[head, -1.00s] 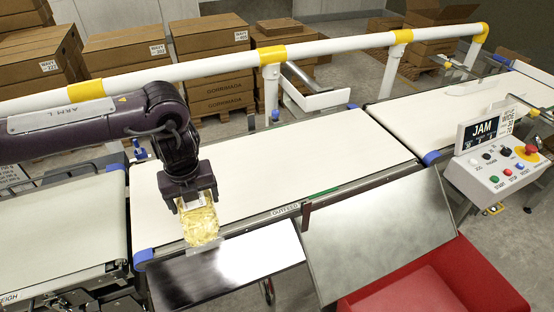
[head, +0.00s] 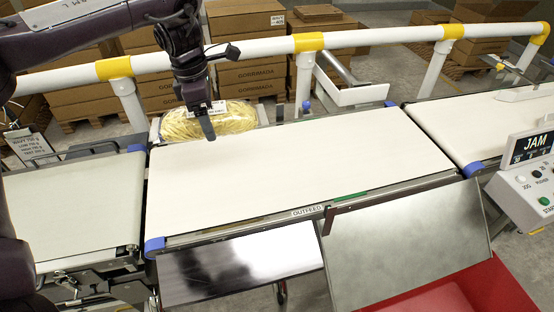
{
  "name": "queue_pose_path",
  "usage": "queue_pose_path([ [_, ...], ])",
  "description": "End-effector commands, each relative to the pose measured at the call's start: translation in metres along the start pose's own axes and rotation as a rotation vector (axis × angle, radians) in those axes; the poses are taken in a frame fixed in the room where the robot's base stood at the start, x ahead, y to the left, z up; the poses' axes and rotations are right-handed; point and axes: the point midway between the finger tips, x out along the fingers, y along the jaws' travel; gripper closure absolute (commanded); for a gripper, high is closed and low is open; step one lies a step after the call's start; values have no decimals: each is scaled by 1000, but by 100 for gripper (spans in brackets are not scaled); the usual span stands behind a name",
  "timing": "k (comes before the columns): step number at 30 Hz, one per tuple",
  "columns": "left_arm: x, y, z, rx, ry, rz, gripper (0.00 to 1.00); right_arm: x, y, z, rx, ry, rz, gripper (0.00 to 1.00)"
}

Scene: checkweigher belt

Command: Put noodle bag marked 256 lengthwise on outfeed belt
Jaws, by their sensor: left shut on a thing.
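A clear bag of yellow noodles (head: 238,118) with a white label is at the far left corner of the outfeed belt (head: 300,155). Its long side runs left to right, roughly along the belt. My left gripper (head: 208,130) comes down over the bag's middle and is shut on it. The gripper covers part of the label, and I cannot read a number there. I cannot tell whether the bag touches the belt or is held just above its far edge. My right gripper is not in view.
A white rail with yellow joints (head: 309,41) runs behind the belt. A dark shiny plate (head: 230,265), a grey sloped plate (head: 400,240) and a red bin (head: 490,285) lie in front. A control box reading JAM (head: 530,148) stands right. Most of the outfeed belt is bare.

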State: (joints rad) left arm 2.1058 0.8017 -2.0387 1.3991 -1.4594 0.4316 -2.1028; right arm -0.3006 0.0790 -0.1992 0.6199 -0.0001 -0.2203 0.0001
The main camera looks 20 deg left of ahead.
Motion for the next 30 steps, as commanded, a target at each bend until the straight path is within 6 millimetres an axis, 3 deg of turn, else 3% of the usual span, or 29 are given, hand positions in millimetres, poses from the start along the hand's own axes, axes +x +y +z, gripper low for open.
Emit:
queue_pose_path([
  [5, 14, 0, -2, 4, -1, -3, 60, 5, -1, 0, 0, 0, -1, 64],
  [21, 145, -1, -18, 0, -1, -4, 60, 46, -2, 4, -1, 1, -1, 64],
  [30, 172, 0, -21, 1, -1, -2, 60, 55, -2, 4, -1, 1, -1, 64],
])
